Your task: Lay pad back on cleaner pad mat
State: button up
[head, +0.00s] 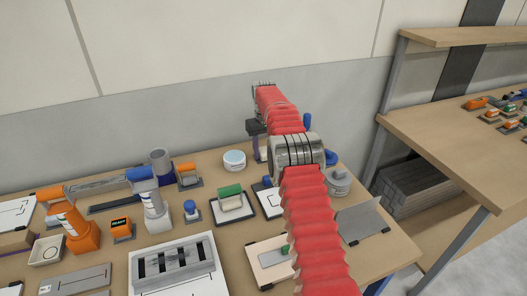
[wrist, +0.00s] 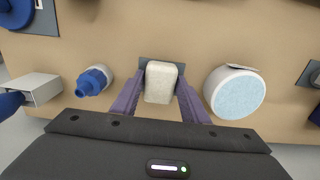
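My gripper (wrist: 161,82) has its two purple fingers on either side of a cream, rounded block (wrist: 160,84), which looks like the pad. The fingers appear to touch it, with a dark grey plate showing behind it. I cannot tell whether the plate belongs to it. In the head view my gripper (head: 257,140) is at the back of the table, right of the round tub; the block is small and partly hidden there. A white mat with a dark outline (head: 271,206) lies nearer, partly covered by my red arm. I cannot tell which mat is the cleaner pad mat.
The blue-topped white tub (head: 234,160) stands close to my gripper, also in the wrist view (wrist: 235,93). A blue-capped bottle (wrist: 93,80) is on the other side. Orange-handled tools and trays crowd the left.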

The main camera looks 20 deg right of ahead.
aim_at(264, 151)
jog(key=o, duration=0.3)
notch_tip(264, 151, up, 8)
jog(key=shift+f, duration=0.25)
jog(key=shift+r, duration=0.1)
dwell(0.3)
jog(key=shift+r, duration=0.1)
dwell(0.4)
